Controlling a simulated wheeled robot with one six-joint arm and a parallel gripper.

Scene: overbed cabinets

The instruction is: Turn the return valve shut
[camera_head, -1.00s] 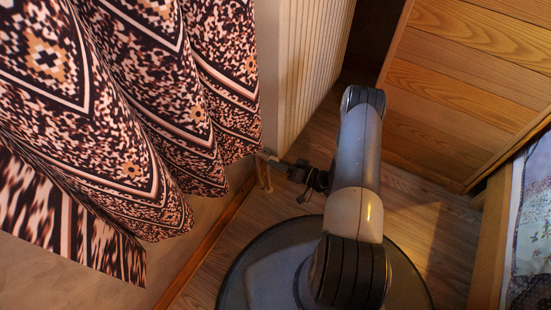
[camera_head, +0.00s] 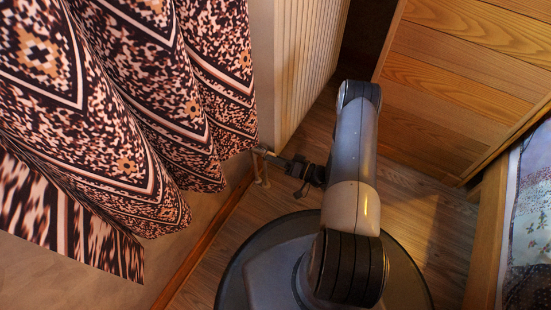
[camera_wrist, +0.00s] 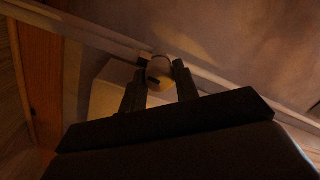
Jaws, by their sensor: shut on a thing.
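The return valve (camera_wrist: 160,70) shows in the wrist view as a pale, rounded knob low on the wall by the radiator. My gripper (camera_wrist: 159,78) has one dark finger on each side of it and is shut on it. In the head view my gripper (camera_head: 276,160) reaches left from my arm to the radiator's lower corner. The valve there is small and mostly hidden by the fingers. The knob's exact turn angle cannot be told.
The ribbed radiator (camera_head: 308,70) stands behind the valve. A patterned curtain (camera_head: 130,120) hangs close on the left. A wooden cabinet (camera_head: 460,80) and a bed edge (camera_head: 487,240) are on the right. Wood floor (camera_head: 410,210) is bare between.

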